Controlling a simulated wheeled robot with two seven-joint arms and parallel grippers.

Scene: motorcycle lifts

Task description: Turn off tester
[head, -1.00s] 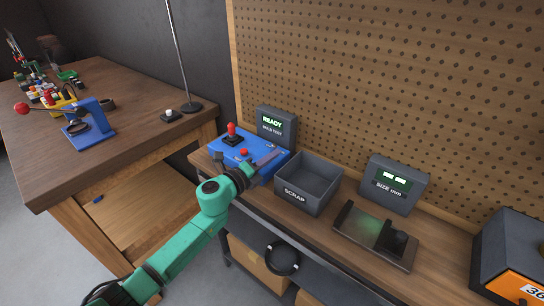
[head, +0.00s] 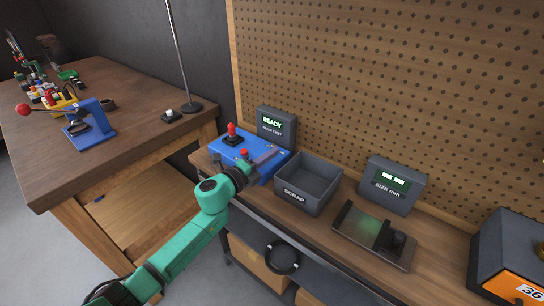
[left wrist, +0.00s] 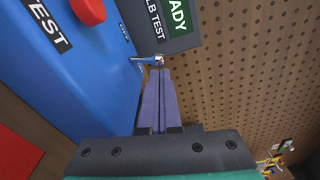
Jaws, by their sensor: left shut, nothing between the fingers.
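The tester is a blue box (head: 226,149) with a red-handled lever (head: 232,130), a red button (head: 244,153) and a dark display (head: 276,126) reading READY, BULB TEST. My left gripper (head: 272,153) reaches over the box's right side, shut and empty. In the left wrist view its fingers (left wrist: 158,72) lie together, their tips right at a small metal toggle switch (left wrist: 143,60) on the blue face (left wrist: 95,75). I cannot tell whether they touch it. The red button (left wrist: 88,10) shows at the top there. My right gripper is not in view.
A grey SCRAP bin (head: 309,183) stands just right of the tester. Beyond it are a SIZE mm display (head: 394,184) and a dark gauge plate (head: 374,237). A pegboard (head: 390,80) rises behind. A wooden bench (head: 130,95) with a blue press stands at left.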

